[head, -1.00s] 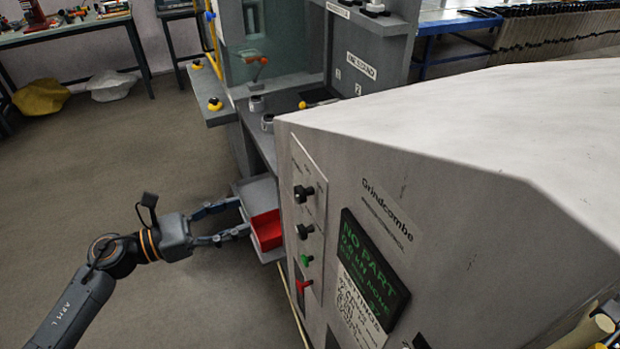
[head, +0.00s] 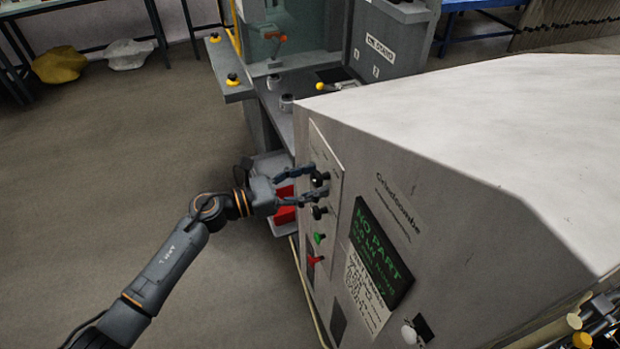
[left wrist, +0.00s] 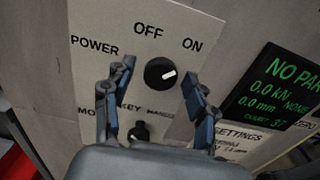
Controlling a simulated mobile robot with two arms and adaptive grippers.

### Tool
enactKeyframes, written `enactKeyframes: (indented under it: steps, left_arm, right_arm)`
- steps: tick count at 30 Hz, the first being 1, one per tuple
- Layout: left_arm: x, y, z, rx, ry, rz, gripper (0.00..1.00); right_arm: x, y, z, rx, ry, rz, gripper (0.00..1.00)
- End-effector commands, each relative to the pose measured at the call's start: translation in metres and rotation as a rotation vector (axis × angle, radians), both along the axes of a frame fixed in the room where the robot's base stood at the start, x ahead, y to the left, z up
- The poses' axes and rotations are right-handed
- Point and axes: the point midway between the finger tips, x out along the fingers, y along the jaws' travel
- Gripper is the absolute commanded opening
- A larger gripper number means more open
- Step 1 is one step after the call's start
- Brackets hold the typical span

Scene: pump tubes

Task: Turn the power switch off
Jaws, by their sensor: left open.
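The power switch (left wrist: 160,72) is a round black knob on the light control panel (left wrist: 205,30) of the grey-white machine. Its white mark points right and slightly up, roughly toward the ON label (left wrist: 192,45) rather than the OFF label (left wrist: 148,30). My left gripper (left wrist: 159,75) is open, with one finger on each side of the knob; a gap shows between each finger and the knob in the left wrist view. In the head view the left gripper (head: 318,184) is at the panel around the upper knob (head: 319,179).
Below are a mode key switch (left wrist: 139,132), a green button (head: 319,238) and a red knob (head: 315,261). A display (head: 380,252) is to the right. A red bin (head: 284,206) sits behind the gripper. Open floor lies left.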

Motion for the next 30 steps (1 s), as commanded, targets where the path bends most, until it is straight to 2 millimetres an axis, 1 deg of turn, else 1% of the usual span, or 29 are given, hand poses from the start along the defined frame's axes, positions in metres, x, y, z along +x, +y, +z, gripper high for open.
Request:
enactKeyframes:
  steps: [3,4,8,9,11,12,22,26,30]
  left_arm:
    - [0.0,0.0002,-0.0002,0.0,0.0,0.0,0.57]
    - [-0.0001,0.0002,-0.0002,0.0,0.0,0.0,0.53]
    - [0.0,0.0003,-0.0001,0.0,0.0,0.0,0.26]
    - [-0.0001,0.0004,-0.0001,0.0,0.0,0.0,0.18]
    - [-0.0001,0.0004,-0.0001,0.0,0.001,0.0,0.06]
    - [-0.0001,0.0004,0.0,0.0,0.001,0.0,0.04]
    - [-0.0002,0.0002,0.0,-0.02,0.046,0.0,0.03]
    - [-0.0002,0.0005,-0.0001,-0.045,0.109,0.0,0.03]
    - [-0.0006,0.0003,0.0,-0.086,0.208,-0.001,0.03]
  right_arm:
    - [0.0001,0.0,-0.0002,0.0,0.0,0.0,0.4]
    - [0.0001,0.0001,-0.0002,0.0,0.0,0.0,0.4]
    - [0.0002,0.0,-0.0002,0.0,-0.001,0.0,0.4]
    - [0.0002,0.0001,-0.0002,0.0,-0.001,0.0,0.4]
    - [0.0002,0.0,-0.0002,0.0,-0.001,0.0,0.4]
    - [0.0002,0.0,-0.0002,0.0,-0.001,0.0,0.4]
    - [0.0002,0.0,-0.0008,0.0,-0.001,0.0,0.4]
    - [0.0001,-0.0001,-0.0013,0.0,-0.001,0.0,0.4]
    - [0.0002,-0.0002,-0.0016,0.0,-0.001,0.0,0.4]
